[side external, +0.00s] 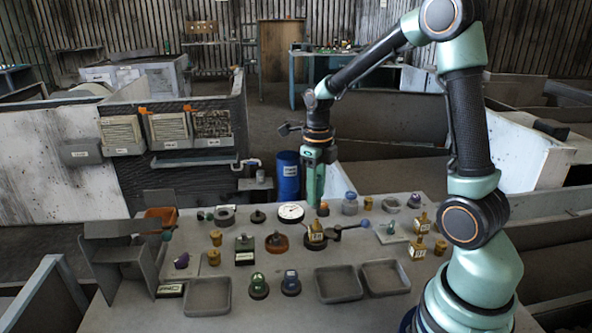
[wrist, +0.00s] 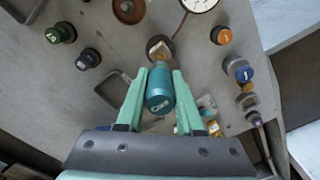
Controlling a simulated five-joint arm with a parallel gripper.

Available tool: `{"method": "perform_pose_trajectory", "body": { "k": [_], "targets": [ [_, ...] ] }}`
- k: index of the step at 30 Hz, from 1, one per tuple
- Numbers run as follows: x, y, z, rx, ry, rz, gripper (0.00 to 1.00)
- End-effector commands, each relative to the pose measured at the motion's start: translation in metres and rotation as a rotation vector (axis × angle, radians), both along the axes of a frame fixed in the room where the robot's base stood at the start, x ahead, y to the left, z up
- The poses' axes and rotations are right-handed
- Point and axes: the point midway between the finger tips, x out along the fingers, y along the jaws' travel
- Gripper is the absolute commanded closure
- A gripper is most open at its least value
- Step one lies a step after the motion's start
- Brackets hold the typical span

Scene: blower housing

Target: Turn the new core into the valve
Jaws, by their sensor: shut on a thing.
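My gripper (wrist: 160,82) is shut on a teal cylinder (wrist: 159,96) with white lettering on its end, too small to read fully; I take it to be the new core or its holder. In the wrist view a brass part on a dark round base (wrist: 160,46), likely the valve, lies just beyond the cylinder and is partly hidden by it. The held cylinder cannot be told apart from the teal fingers there. Whether it touches the valve I cannot tell.
A white dial gauge (side external: 291,212) and a brown round dish (side external: 276,243) stand close to the valve. Green (side external: 258,286) and blue (side external: 291,283) knobs and grey trays (side external: 208,311) are at the front. Brass labelled blocks (side external: 418,248) stand to the right. Bare table shows between them.

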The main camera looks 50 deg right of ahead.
Motion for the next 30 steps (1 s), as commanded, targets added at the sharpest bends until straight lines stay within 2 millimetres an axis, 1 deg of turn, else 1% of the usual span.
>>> {"method": "perform_pose_trajectory", "body": {
  "k": [2, 4, 8, 30],
  "targets": [
    [-0.0031, -0.0019, 0.0, 0.0, -0.001, -0.023, 1.0],
    [-0.0037, -0.0024, 0.0001, 0.0, -0.001, -0.007, 1.0],
    [-0.0036, -0.0022, 0.0, 0.0, -0.001, 0.094, 1.0],
    [-0.0033, -0.0018, -0.0001, -0.001, -0.001, 1.053, 1.0]
  ]
}}
